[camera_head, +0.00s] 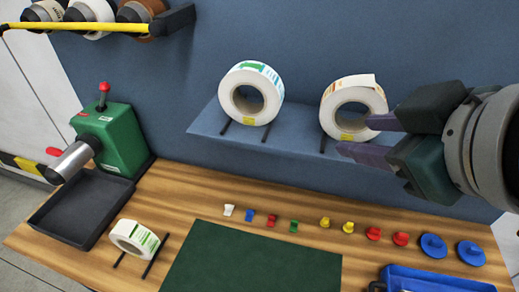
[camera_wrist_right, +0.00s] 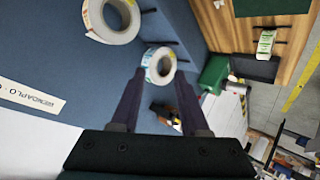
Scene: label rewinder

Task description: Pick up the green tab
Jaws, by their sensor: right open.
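The green tab (camera_head: 293,226) is a small piece standing on the wooden bench in the head view, in a row of coloured pieces behind the dark green mat (camera_head: 250,262). My right gripper (camera_head: 356,137) is open and empty, above and to the right of the tab, in front of the right-hand label roll (camera_head: 355,98). Its two fingers also show in the right wrist view (camera_wrist_right: 158,84), apart, with a label roll (camera_wrist_right: 158,65) seen beyond them. I cannot make out the green tab in the wrist view.
A white tab (camera_head: 229,210), blue tab (camera_head: 249,216) and red tab (camera_head: 268,221) stand left of the green one; yellow (camera_head: 325,222), red and blue pieces lie right. Another roll (camera_head: 251,94) stands on the shelf. A green machine (camera_head: 122,140) and blue tray (camera_head: 430,281) flank the mat.

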